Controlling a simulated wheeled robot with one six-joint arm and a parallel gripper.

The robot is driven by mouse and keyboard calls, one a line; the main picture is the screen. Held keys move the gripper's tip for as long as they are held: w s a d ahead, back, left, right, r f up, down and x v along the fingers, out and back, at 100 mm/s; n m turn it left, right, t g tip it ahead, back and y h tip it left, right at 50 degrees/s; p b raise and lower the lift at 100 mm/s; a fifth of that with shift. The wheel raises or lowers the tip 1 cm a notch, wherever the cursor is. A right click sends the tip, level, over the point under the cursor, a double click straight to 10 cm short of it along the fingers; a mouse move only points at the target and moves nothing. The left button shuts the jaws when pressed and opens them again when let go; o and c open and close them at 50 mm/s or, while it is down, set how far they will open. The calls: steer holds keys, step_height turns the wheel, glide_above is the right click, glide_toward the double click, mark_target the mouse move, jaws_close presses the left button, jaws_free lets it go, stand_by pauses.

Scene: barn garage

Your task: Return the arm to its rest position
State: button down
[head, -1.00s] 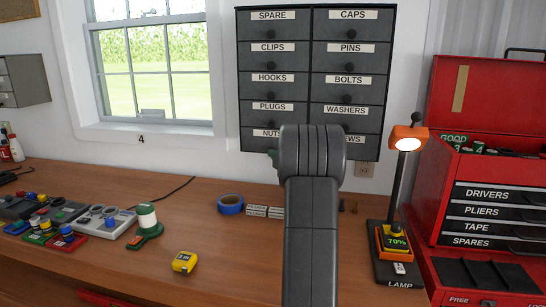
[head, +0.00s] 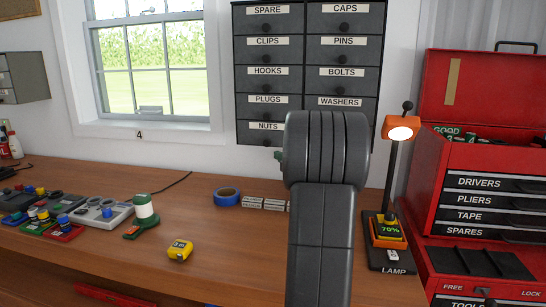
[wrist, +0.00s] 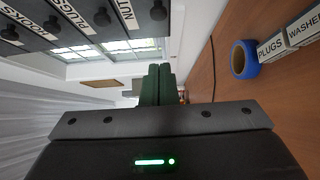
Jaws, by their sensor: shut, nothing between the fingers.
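My arm rises in the middle of the head view, in front of the workbench and the drawer cabinet, and hides part of both. My gripper (wrist: 157,86) shows in the wrist view with its two dark green fingers together and nothing between them. In the wrist view it points along the wall toward the window, above the bench top. In the head view the gripper is mostly hidden behind my arm.
The drawer cabinet (head: 264,72) hangs on the wall close behind my arm. A red tool chest (head: 480,160) stands at right.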

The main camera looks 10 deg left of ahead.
steer(key=shift+v, duration=0.8)
steer(key=shift+w+a+f, duration=0.1)
